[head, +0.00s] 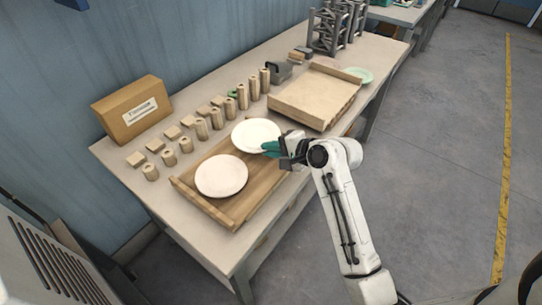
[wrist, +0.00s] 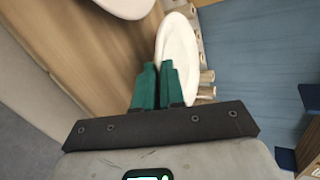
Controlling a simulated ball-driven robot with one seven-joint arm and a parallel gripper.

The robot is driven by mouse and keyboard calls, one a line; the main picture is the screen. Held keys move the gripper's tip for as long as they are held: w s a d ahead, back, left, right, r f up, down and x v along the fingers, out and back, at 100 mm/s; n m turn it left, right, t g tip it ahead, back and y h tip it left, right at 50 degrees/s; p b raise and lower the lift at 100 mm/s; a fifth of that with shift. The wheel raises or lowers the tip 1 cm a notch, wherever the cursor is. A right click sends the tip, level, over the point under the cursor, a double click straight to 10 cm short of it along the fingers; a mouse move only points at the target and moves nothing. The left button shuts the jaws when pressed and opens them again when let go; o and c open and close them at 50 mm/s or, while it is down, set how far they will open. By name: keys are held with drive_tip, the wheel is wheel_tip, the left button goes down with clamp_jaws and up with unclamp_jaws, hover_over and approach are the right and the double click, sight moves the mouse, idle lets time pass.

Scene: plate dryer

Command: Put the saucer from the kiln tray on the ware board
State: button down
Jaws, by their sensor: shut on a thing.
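My gripper (head: 268,148) has green fingers and is shut on the rim of a white saucer (head: 254,133). The saucer is at the far end of a brown wooden board (head: 217,210) with raised end rails; I cannot tell whether it touches the board. In the wrist view my fingertips (wrist: 158,68) meet the near edge of this saucer (wrist: 179,42). A second white plate (head: 221,176) lies flat on the brown board, and part of it shows in the wrist view (wrist: 127,6). A paler, shallow wooden tray (head: 310,98) stands to the right, its visible top bare.
Several short wooden posts (head: 202,129) and small blocks stand along the back of the table. A cardboard box (head: 133,107) stands at the back left. A pale green dish (head: 358,75) is beyond the pale tray, and grey racks (head: 335,28) stand behind.

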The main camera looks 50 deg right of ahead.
sight(271, 165)
drive_tip(key=shift+w+d+f, duration=0.1)
drive_tip(key=shift+f, duration=0.8)
drive_tip(key=shift+w+d+f, duration=0.1)
drive_tip(key=shift+f, duration=0.75)
drive_tip(key=c, duration=1.5)
unclamp_jaws()
drive_tip(key=shift+f, duration=0.1)
drive_tip(key=a+v, duration=0.1)
drive_tip(key=v, duration=1.1)
drive_tip(key=s+a+f+n+g+y, duration=0.1)
drive_tip(key=s+a+f+n+g, duration=0.45)
drive_tip(key=a+f+n, duration=0.4)
drive_tip(key=s+a+f+n+g+h, duration=0.2)
drive_tip(key=s+a+f+n+g, duration=0.2)
drive_tip(key=s+n, duration=0.5)
drive_tip(key=shift+a+g, duration=0.75)
drive_tip(key=shift+g, duration=0.3)
